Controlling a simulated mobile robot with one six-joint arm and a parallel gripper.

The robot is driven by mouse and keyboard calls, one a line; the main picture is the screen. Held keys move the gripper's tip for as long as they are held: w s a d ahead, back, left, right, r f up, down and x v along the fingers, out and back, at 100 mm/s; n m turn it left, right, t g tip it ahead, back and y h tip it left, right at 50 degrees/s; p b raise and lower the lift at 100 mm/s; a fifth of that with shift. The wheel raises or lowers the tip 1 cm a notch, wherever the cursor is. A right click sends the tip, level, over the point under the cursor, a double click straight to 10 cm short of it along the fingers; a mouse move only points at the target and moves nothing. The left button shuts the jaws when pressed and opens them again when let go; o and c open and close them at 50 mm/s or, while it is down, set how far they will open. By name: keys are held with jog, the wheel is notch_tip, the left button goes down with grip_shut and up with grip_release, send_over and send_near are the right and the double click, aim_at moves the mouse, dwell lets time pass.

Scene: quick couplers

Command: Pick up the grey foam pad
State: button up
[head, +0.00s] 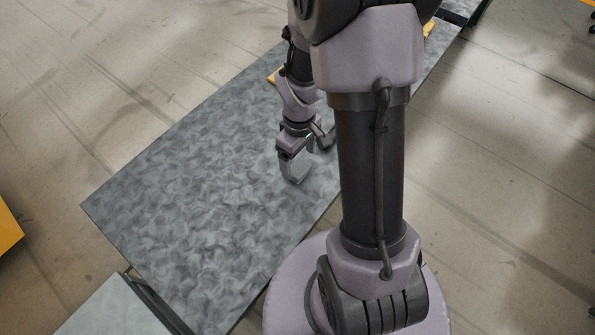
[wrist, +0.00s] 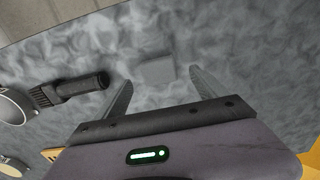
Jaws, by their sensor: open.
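The grey foam pad (wrist: 157,70) is a flat, pale grey block lying on the mottled grey table top (wrist: 215,35). In the wrist view it shows just beyond and between my fingertips, a little left of the middle of the picture. My gripper (wrist: 163,76) is open, with a finger on each side of the pad's line and nothing held. In the head view my gripper (head: 304,162) is low over the table (head: 180,190), near its right edge. I cannot make out the pad there.
In the wrist view a black ribbed cylindrical part (wrist: 75,88) lies left of the gripper, with a metal ring-shaped part (wrist: 14,104) beyond it. A wooden edge (head: 272,79) shows behind my arm. The table's left half is clear in the head view.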

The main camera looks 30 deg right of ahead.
aim_at(298, 168)
notch_tip(298, 168, down, 6)
jog(key=b, duration=0.3)
jog(key=shift+w+r, duration=0.15)
jog(key=shift+r, duration=0.3)
jog(key=c, duration=1.4)
jog(key=shift+r, duration=0.1)
